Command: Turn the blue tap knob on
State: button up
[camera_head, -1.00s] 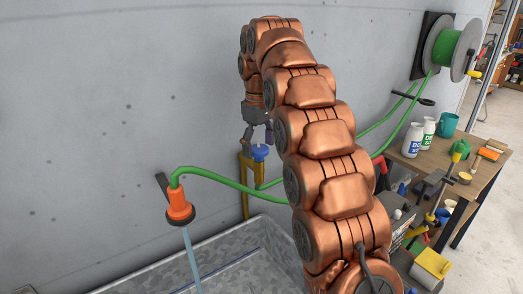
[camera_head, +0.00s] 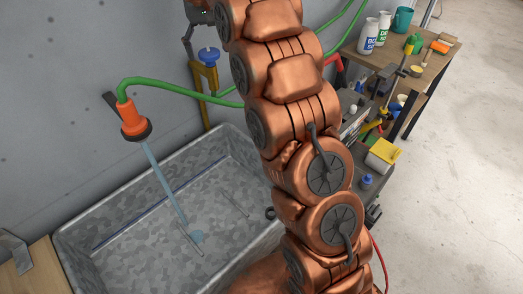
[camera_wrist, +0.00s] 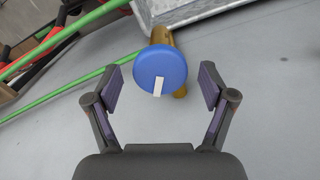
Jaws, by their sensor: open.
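The blue tap knob (camera_head: 209,56) sits on top of a brass tap pipe (camera_head: 205,95) on the grey wall. In the wrist view the round blue knob (camera_wrist: 160,69), with a white mark on its face, lies ahead and between the fingers, a little beyond the tips. My gripper (camera_wrist: 160,88) is open and empty, and I see no contact with the knob. In the head view only part of my gripper (camera_head: 192,42) shows at the upper edge. A stream of water (camera_head: 165,185) falls from the orange nozzle (camera_head: 134,122) into the metal trough.
A green hose (camera_head: 175,89) runs from the nozzle past the tap and behind my arm. The metal trough (camera_head: 75,225) stands below. A wooden bench (camera_head: 437,60) with bottles and tools stands at the right. The floor at the far right is clear.

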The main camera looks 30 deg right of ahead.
aim_at(208, 52)
jog(key=m, duration=0.6)
jog(key=shift+p, duration=0.3)
jog(key=m+p, duration=0.1)
jog(key=m, duration=0.4)
jog(key=shift+r+m, duration=0.1)
jog(key=shift+m, duration=0.3)
jog(key=m+p, duration=0.3)
jog(key=m, duration=0.3)
jog(key=shift+r, duration=0.1)
jog(key=shift+m+p, duration=1.15)
jog(key=shift+m, duration=0.05)
jog(key=shift+m+p, duration=1.15)
jog(key=shift+m, duration=0.35)
jog(key=shift+r+b, duration=1)
jog(key=shift+r, duration=1.05)
jog(key=shift+r+p, duration=0.3)
jog(key=shift+r, duration=1.35)
jog(key=s+f+n+b, duration=0.2)
jog(key=s+f+n, duration=0.3)
jog(key=s, duration=0.5)
jog(key=s+f+n+g+b, duration=0.1)
jog(key=s+f+n+b, duration=0.2)
jog(key=s, duration=0.7)
jog(key=s+f+n+b, duration=0.3)
jog(key=s+f+n, duration=0.4)
jog(key=s+n, duration=0.2)
jog(key=shift+s+a+f+n, duration=0.3)
jog(key=shift+s+f+n, duration=0.1)
jog(key=shift+s, duration=0.45)
